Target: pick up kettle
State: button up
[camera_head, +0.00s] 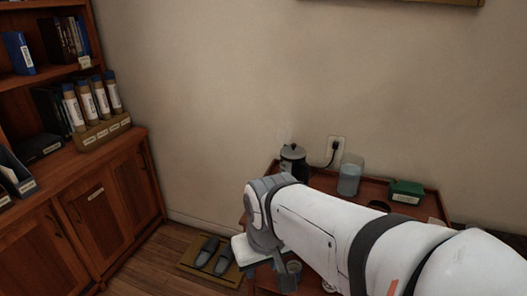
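The kettle (294,163) is dark with a grey body and stands near the back left of a reddish-brown wooden table (321,180), against the wall. My white and grey arm crosses in front of it from the lower right. The arm hides the kettle's lower part and much of the table. The arm bends down at its grey joint, just left of and in front of the kettle. I cannot make out my gripper's fingers in this view. Nothing of mine is seen holding the kettle.
A clear container (350,178) and a green box (406,191) stand right of the kettle. A black plug and cord hang from a wall socket (336,145). Dark slippers (206,252) lie on a floor mat. A wooden bookcase (105,205) fills the left.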

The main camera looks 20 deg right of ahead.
aim_at(299, 169)
jog(key=z, duration=0.35)
jog(key=i, duration=0.55)
jog(key=z, duration=0.15)
jog(key=k, duration=0.8)
jog(key=z, duration=0.2)
jog(key=i, duration=1.3)
jog(key=u, duration=0.05)
